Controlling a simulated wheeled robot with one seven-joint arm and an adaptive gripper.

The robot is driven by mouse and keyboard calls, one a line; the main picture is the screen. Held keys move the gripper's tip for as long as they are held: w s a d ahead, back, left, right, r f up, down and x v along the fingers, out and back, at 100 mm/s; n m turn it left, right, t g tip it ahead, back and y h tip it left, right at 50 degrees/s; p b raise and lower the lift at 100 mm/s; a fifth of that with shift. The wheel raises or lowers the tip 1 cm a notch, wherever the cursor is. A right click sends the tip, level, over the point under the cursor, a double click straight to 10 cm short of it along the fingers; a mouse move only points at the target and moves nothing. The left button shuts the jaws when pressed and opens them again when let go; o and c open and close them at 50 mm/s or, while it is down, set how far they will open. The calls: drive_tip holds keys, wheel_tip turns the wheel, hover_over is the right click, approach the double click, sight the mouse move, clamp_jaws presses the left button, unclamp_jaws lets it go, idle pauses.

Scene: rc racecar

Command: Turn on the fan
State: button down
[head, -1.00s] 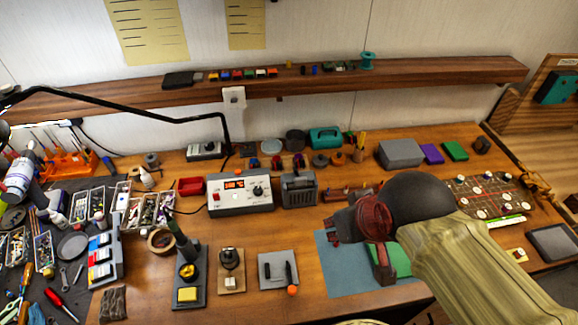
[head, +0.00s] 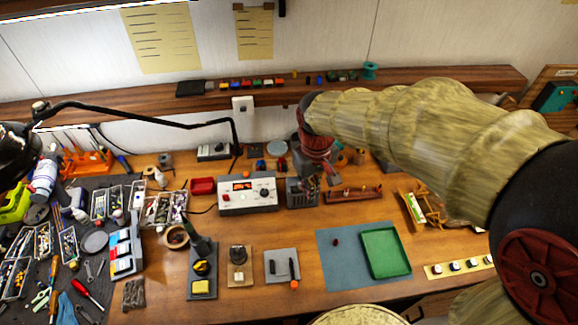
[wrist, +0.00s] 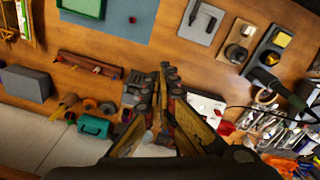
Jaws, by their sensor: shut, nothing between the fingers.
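A small dark grey box with a ribbed front (head: 298,197), which looks like the fan, stands on the bench right of the white soldering station. I cannot tell whether it is running, and no switch on it is clear. My gripper (head: 328,181) is shut and empty, just above and in front of the box's right side, partly covering it. In the wrist view my gripper (wrist: 168,70) points over the bench, and the grey box (wrist: 132,95) shows right beside the fingers. I cannot tell whether they touch.
The white soldering station (head: 247,195) stands close on the left. A wooden rack (head: 352,195) lies to the right. A green tray (head: 385,252) is on a blue mat (head: 335,270) in front. A black lamp arm (head: 140,115) spans the back left.

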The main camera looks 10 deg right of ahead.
drive_tip(key=w+a+f+n+p, duration=0.1)
drive_tip(key=w+f+n+p, duration=0.1)
drive_tip(key=w+n, duration=0.5)
drive_tip(key=w+a+f+n+p, duration=0.1)
drive_tip(key=w+f+n+p, duration=0.1)
drive_tip(key=w+n, duration=0.5)
drive_tip(key=shift+w+f+g+h, duration=0.3)
drive_tip(key=shift+w+f+h, duration=0.15)
drive_tip(key=shift+w, duration=2.4)
drive_tip(key=shift+a, duration=0.1)
drive_tip(key=f, duration=1)
drive_tip(key=shift+d+p, duration=0.3)
drive_tip(key=shift+d, duration=0.1)
